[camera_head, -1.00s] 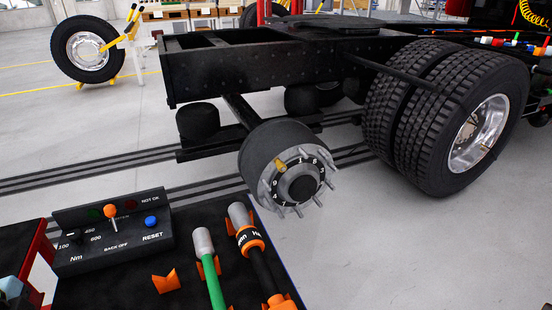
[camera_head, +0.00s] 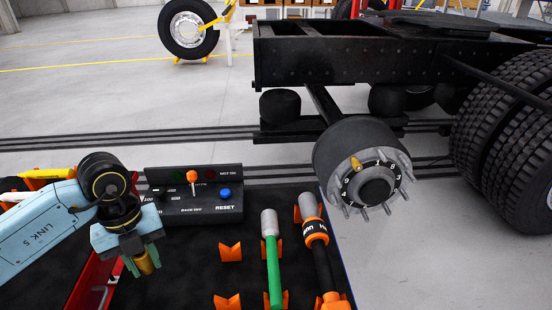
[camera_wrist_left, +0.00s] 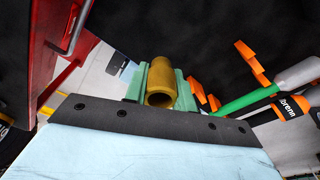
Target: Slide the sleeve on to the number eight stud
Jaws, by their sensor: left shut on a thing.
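My left gripper (camera_head: 141,260) is shut on a brass-coloured sleeve (camera_head: 146,264), held over the left side of the tool cart. In the left wrist view the hollow sleeve (camera_wrist_left: 162,82) sits between the green fingers of the gripper (camera_wrist_left: 160,92), its open end facing the camera. The wheel hub (camera_head: 348,150) stands to the right, well apart from the gripper, with bare studs around its numbered face. Another brass sleeve (camera_head: 356,163) is on a stud at the upper left of that face. My right gripper is not seen.
The black cart top (camera_head: 190,275) carries a control box (camera_head: 195,200), a green-handled tool (camera_head: 272,260), a black and orange tool (camera_head: 316,240) and orange holders (camera_head: 230,252). The truck frame (camera_head: 400,60) is above the hub, with dual tyres (camera_head: 505,130) at right. Floor shows between cart and tyres.

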